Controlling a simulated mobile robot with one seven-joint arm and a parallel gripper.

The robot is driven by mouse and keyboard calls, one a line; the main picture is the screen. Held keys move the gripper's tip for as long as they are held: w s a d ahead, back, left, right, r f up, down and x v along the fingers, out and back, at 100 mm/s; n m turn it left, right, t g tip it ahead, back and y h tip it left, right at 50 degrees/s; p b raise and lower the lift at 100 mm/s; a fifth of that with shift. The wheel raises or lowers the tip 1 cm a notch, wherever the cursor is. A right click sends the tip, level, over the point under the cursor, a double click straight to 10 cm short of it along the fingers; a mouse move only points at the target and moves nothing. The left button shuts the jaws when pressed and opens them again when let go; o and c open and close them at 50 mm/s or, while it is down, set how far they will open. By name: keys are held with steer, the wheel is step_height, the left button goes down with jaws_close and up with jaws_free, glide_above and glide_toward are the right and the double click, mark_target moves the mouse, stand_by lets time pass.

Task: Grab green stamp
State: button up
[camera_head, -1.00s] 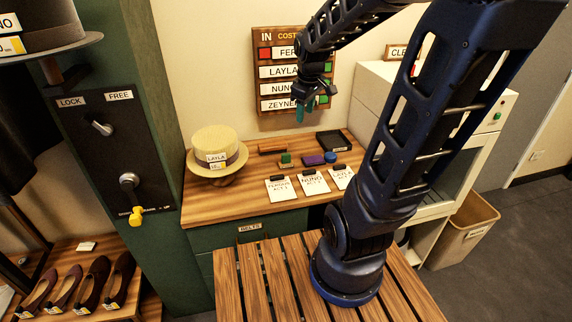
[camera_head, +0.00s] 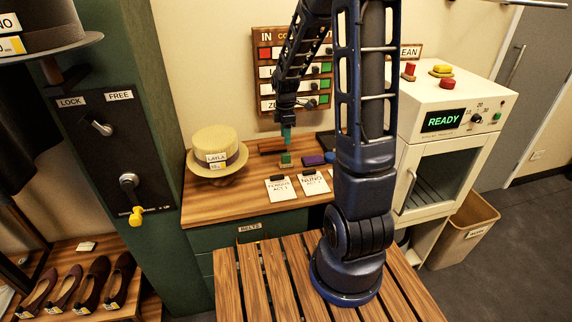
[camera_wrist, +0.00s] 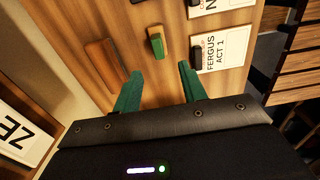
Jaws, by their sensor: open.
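The green stamp (camera_head: 286,161), a small block with a wooden part and a green part, stands on the wooden counter (camera_head: 215,200) behind the Fergus card. In the wrist view the green stamp (camera_wrist: 157,46) lies ahead of my fingertips, roughly centred between them, with nothing in the jaws. My gripper (camera_head: 287,139) points down, its teal fingers above the stamp. The gripper also shows in the wrist view (camera_wrist: 158,76), with its fingers spread apart. I cannot tell the exact height of the gap.
A brown bar (camera_head: 271,147) lies just behind the stamp, left of it in the wrist view. A purple block (camera_head: 313,160) and a blue round thing (camera_head: 330,157) sit to the right. Cards (camera_head: 280,189) lie in front. A straw hat (camera_head: 216,155) stands at left.

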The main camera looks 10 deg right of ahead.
mark_target(286, 154)
steer(key=shift+w+d+f, duration=0.1)
steer(key=shift+f, duration=2.55)
steer(key=shift+w+d+f, duration=0.1)
steer(key=shift+f, duration=2.5)
jaws_close()
